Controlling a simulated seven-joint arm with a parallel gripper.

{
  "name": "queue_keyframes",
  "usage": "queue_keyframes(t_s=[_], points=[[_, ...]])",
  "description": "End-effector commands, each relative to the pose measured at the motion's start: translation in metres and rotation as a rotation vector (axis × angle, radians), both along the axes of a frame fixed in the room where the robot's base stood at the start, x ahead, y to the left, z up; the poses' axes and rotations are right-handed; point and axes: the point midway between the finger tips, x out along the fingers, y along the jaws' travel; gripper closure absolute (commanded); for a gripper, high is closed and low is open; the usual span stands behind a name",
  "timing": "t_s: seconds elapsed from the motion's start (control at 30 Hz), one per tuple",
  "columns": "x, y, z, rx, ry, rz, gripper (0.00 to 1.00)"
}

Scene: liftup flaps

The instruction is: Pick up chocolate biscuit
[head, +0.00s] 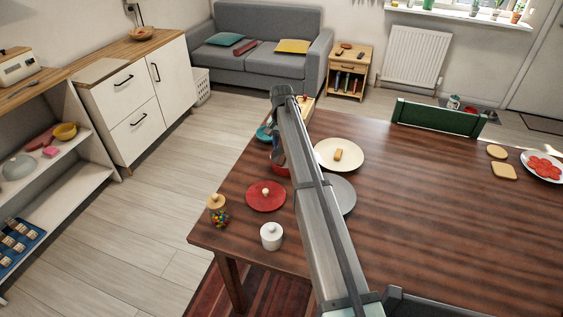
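A small golden-brown bar (338,155) lies on a round cream plate (356,164) on the wooden table. It may be the chocolate biscuit, but I cannot make out any chocolate. My grey arm reaches from the bottom edge up across the left part of the table, left of this plate. A dark part at the arm's far end, which may be my gripper (277,153), shows over a red pot (280,170). The arm hides most of it. Its fingers cannot be made out.
A red lid or plate (266,197), a candy jar (218,211) and a white pot (271,236) stand at the table's left. A grey plate (343,193) is partly behind my arm. Bread-like slices (503,171) and a plate of red slices (542,167) lie far right. The table's middle is clear.

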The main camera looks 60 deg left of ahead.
Motion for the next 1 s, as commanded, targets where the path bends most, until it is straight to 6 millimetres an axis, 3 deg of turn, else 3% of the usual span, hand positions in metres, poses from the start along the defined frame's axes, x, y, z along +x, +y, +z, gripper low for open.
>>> queue_keyframes(t_s=[0.27,0.6,0.83,1.0], points=[[0.000,-0.001,-0.015,0.000,0.000,0.000,0.68],[0.000,-0.002,-0.055,0.001,0.000,0.000,0.68],[0.000,-0.002,-0.056,0.001,0.000,0.000,0.68],[0.000,-0.002,-0.056,0.001,0.000,0.000,0.84]])
